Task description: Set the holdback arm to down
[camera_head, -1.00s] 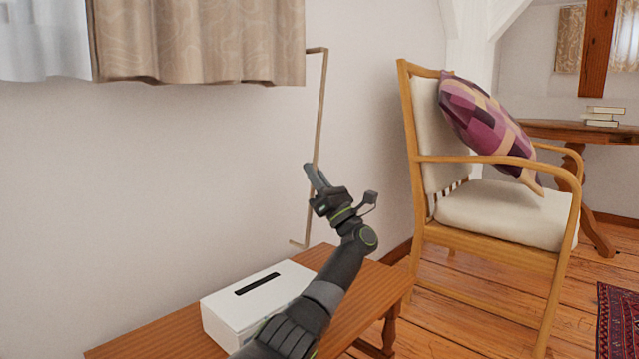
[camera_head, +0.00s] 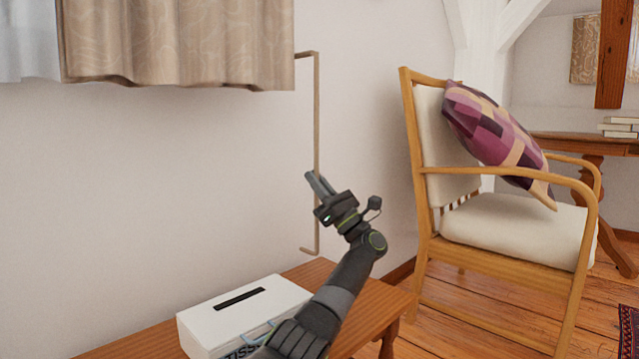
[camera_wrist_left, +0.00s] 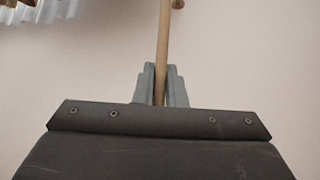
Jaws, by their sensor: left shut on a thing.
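The holdback arm (camera_head: 317,110) is a thin tan bar on the wall beside the curtain. In the head view it hangs close to vertical, with short bent ends at top and bottom. My left gripper (camera_head: 318,184) is shut on the bar around its lower middle. In the left wrist view the bar (camera_wrist_left: 163,40) runs down between the two grey fingers (camera_wrist_left: 161,85), which sit on either side of it. My right gripper is not in view.
A tan curtain (camera_head: 180,45) hangs left of the bar. A white tissue box (camera_head: 215,315) stands on a wooden table (camera_head: 130,343) below. A wooden chair (camera_head: 430,230) with a patchwork cushion (camera_head: 495,135) stands to the right. The wall around the bar is clear.

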